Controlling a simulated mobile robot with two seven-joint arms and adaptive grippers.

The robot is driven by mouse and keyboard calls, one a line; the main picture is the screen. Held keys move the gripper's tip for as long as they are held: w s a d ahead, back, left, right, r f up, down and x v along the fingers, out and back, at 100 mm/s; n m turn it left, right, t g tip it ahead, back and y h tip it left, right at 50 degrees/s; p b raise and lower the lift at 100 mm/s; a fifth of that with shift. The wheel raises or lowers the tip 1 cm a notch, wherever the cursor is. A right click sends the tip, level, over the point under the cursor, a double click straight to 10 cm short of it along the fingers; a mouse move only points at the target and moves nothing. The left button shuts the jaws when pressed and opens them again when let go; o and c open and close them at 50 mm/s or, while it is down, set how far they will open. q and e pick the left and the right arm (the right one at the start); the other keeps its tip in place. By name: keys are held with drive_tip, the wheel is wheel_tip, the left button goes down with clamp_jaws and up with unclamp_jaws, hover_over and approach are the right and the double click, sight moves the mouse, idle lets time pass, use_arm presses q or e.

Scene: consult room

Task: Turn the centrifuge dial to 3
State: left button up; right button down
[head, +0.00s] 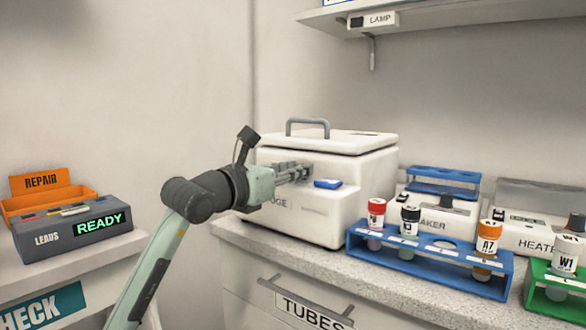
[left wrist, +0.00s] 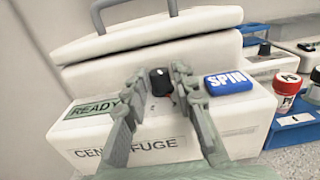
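The white centrifuge (head: 345,205) stands on the counter with its lid down and a grey handle on top. In the left wrist view its front (left wrist: 180,134) carries a READY label (left wrist: 93,109), a dark dial (left wrist: 160,81) and a blue SPIN button (left wrist: 228,82). My left gripper (head: 308,168) reaches the front of the centrifuge. In the left wrist view its fingers (left wrist: 158,78) stand apart on either side of the dial. I cannot tell whether they touch it. The dial's numbers are not readable. My right gripper is not in view.
A blue rack (head: 430,262) with several capped tubes stands right of the centrifuge. Behind it are a shaker (head: 432,224) and a heater (head: 520,238). A green rack (head: 535,295) is at the right edge. A grey leads box (head: 70,248) sits at left. A shelf hangs above.

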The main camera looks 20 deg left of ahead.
use_arm(q)
drive_tip(key=shift+o, duration=1.3)
drive_tip(key=shift+s+r, duration=0.1)
drive_tip(key=v, duration=1.1)
drive_tip(key=shift+s+a, duration=0.15)
drive_tip(key=shift+s, duration=0.25)
